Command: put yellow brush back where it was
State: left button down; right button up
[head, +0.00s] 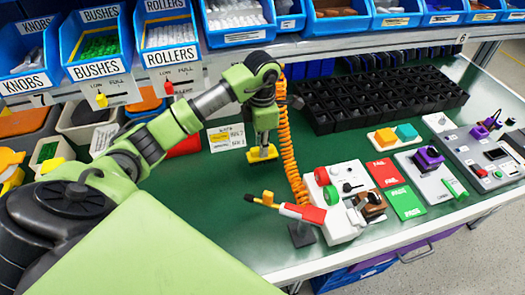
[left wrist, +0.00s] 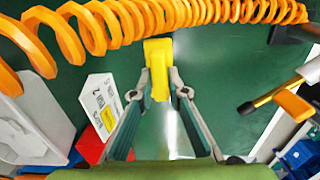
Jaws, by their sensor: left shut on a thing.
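The yellow brush (head: 262,154) is held at the end of my left gripper (head: 264,146), over the green table, left of the orange coiled hose. In the left wrist view the brush (left wrist: 158,64) sits between the fingertips of the left gripper (left wrist: 158,92), which is shut on it. Whether the brush touches the table cannot be told. My right gripper is not in view.
The orange coiled hose (head: 289,140) hangs just right of the gripper, with a red and white tool (head: 303,213) below. A white label card (head: 226,138) stands to the left. A black compartment tray (head: 385,98) lies behind. Green table (head: 215,195) is clear in front.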

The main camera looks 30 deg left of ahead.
pick_arm(q)
jog(key=shift+w+a+f, duration=0.1)
jog(key=shift+w+f, duration=0.15)
jog(key=shift+f, duration=0.05)
notch_tip(320, 180, down, 2)
jog(key=shift+f+p, duration=0.15)
jog(key=shift+p, duration=0.55)
jog(key=shift+f, duration=0.3)
jog(key=shift+f, duration=0.1)
jog(key=shift+f, duration=0.1)
jog(key=c, duration=2)
grip_release()
jog(key=shift+o, duration=0.2)
